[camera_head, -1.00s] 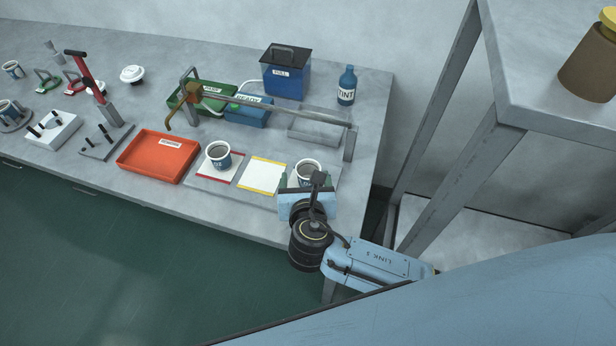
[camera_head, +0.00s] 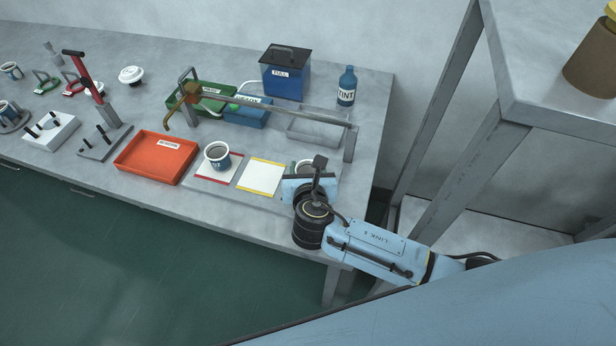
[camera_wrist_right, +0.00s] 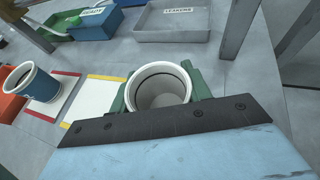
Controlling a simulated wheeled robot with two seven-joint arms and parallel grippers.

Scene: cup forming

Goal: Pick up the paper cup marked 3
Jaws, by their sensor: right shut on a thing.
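A white-rimmed paper cup (camera_head: 304,166) stands upright at the right end of the row near the bench's front edge. It also shows in the right wrist view (camera_wrist_right: 160,94), empty and seen from above. My right gripper (camera_head: 308,176) is shut on this cup, with its green fingers on both sides of it. The gripper body hides the cup's front, so its mark cannot be read. A second blue-and-white cup (camera_head: 217,156) stands on a red-edged white card; it shows at the left of the wrist view (camera_wrist_right: 34,84). My left gripper is not in view.
A yellow-edged white card (camera_head: 261,177) lies bare between the cups. An orange tray (camera_head: 157,156) is to the left. A metal bar on posts (camera_head: 270,106) spans behind the cups, near a grey tray (camera_head: 312,128). A steel frame (camera_head: 450,170) stands at right.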

